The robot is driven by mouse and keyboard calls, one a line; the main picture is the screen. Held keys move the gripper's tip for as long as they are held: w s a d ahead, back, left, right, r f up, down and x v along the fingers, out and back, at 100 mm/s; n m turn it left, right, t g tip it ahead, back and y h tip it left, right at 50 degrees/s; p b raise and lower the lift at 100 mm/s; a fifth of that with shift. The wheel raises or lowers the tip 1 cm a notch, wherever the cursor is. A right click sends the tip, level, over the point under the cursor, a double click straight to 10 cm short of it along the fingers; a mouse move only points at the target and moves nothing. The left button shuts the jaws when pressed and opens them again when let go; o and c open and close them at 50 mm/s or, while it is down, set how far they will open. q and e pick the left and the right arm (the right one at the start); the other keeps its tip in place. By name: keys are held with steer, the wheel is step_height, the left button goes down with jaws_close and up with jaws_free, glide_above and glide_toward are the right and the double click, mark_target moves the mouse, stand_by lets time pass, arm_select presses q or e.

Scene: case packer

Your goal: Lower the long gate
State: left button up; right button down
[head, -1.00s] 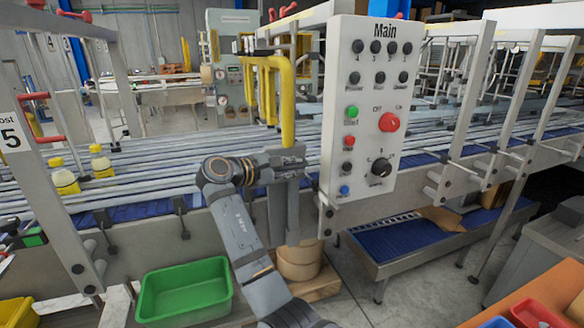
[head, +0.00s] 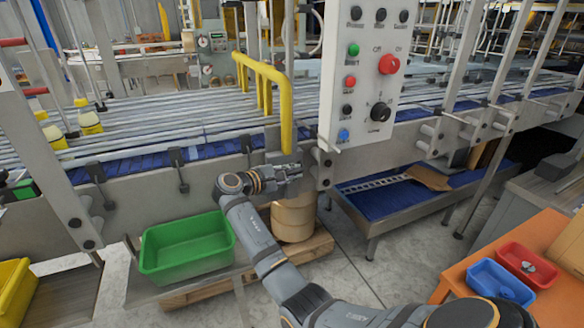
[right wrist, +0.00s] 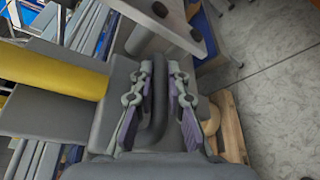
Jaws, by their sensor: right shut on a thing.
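The long gate is a yellow tubular frame (head: 287,110) at the near side of the conveyor, left of the control panel. Its yellow tube (right wrist: 55,82) also crosses the left of the right wrist view. My right gripper (head: 296,172) is just below the gate's near upright, in front of the conveyor's side. In the right wrist view my right gripper (right wrist: 160,100) has its fingers on both sides of a dark grey handle bar (right wrist: 157,112) beside the yellow tube, and is shut on it. My left gripper is not in view.
The white control panel (head: 362,100) stands close right of my right gripper. Below are a green bin (head: 187,245) and a round tan stack (head: 293,218) on a wooden pallet. Yellow-capped bottles (head: 88,120) stand on the conveyor at left. An orange table with red and blue trays is at lower right.

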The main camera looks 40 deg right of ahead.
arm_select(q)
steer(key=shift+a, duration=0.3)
arm_select(e)
steer(key=shift+f, duration=0.35)
steer(key=c, duration=1.4)
jaws_free()
steer(key=shift+o, duration=0.3)
steer(key=v, duration=0.7)
steer(key=shift+a, duration=0.2)
